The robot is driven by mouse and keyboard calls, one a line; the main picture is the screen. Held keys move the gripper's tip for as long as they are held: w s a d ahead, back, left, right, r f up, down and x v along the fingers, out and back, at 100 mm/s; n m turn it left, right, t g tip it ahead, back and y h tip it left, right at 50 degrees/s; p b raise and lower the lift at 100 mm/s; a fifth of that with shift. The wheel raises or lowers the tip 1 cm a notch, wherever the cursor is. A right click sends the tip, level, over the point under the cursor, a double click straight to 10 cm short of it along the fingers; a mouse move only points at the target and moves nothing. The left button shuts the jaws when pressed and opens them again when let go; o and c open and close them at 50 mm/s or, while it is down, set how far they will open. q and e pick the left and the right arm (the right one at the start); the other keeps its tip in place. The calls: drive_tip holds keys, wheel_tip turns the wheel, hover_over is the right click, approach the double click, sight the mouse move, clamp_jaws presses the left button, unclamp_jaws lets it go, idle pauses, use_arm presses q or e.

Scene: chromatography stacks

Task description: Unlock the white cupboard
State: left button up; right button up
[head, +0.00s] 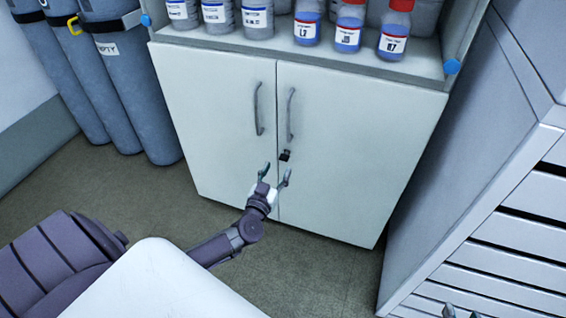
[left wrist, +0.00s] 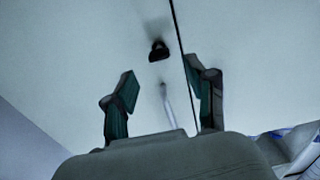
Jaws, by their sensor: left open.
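The white cupboard (head: 215,110) stands ahead with both doors shut. A small black lock piece (head: 285,156) sits on the right door, just below that door's handle (head: 291,114) and near the seam. I cannot tell whether it is a key or a knob. My left gripper (head: 275,174) is open and empty, a little below the lock in the head view. In the left wrist view the lock piece (left wrist: 158,50) shows beyond and between the spread fingertips (left wrist: 165,88), apart from them. Two grey tips at the bottom right edge look like my right gripper (head: 462,312), mostly cut off.
Bottles with red caps (head: 348,26) and grey-capped containers (head: 257,18) stand on the shelf above the doors. Blue gas cylinders (head: 120,80) stand at the left. A white drawer unit (head: 500,235) borders the right. The left door's handle (head: 258,108) sticks out nearby.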

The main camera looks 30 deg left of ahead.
sight(283, 160)
use_arm(q)
drive_tip(key=b+x, duration=0.1)
drive_tip(key=x, duration=0.4)
drive_tip(key=shift+w+b, duration=0.2)
drive_tip(key=shift+b, duration=0.15)
drive_tip(key=shift+w, duration=0.15)
use_arm(e)
drive_tip(key=w+a+r+t+y, duration=0.1)
drive_tip(key=w+a+r+t, duration=0.1)
drive_tip(key=w+r+t, duration=0.2)
wheel_tip(283, 160, up, 4)
drive_tip(key=shift+f+t+y, duration=0.1)
drive_tip(key=shift+t+y, duration=0.2)
drive_tip(key=shift+t, duration=0.4)
drive_tip(key=shift+a, duration=0.1)
use_arm(q)
clamp_jaws()
